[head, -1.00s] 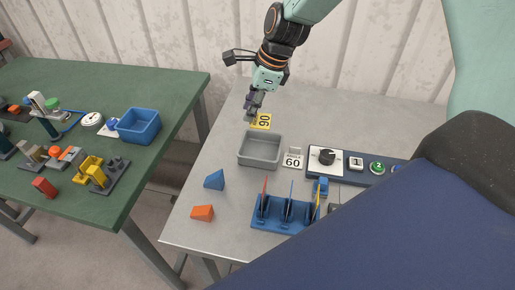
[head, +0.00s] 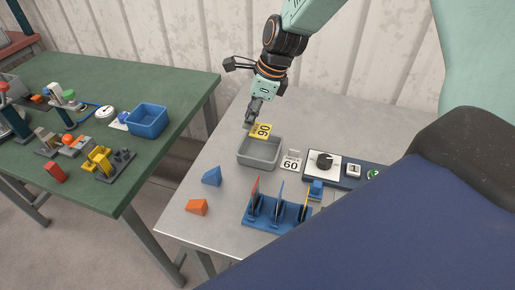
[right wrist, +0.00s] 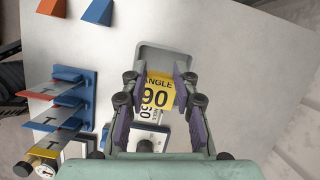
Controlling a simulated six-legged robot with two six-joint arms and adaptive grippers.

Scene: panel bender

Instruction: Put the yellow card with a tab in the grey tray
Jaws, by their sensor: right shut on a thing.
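The yellow card (head: 262,131) reads 90 and is in the grip of my right gripper (head: 253,123), just behind the far rim of the grey tray (head: 259,165). In the right wrist view, the card (right wrist: 157,92) reads "ANGLE 90" and sits between the two fingers of the right gripper (right wrist: 157,97), which is shut on it. The grey tray (right wrist: 163,55) shows partly behind the card there. The tray looks empty in the head view. I cannot tell the card's exact height. My left gripper is not in view.
A white 60 card (head: 291,161) lies right of the tray, beside a control panel (head: 340,168). A blue rack (head: 275,215) with upright coloured plates stands in front. A blue wedge (head: 212,176) and an orange block (head: 197,207) lie left. The green table (head: 180,95) stands apart.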

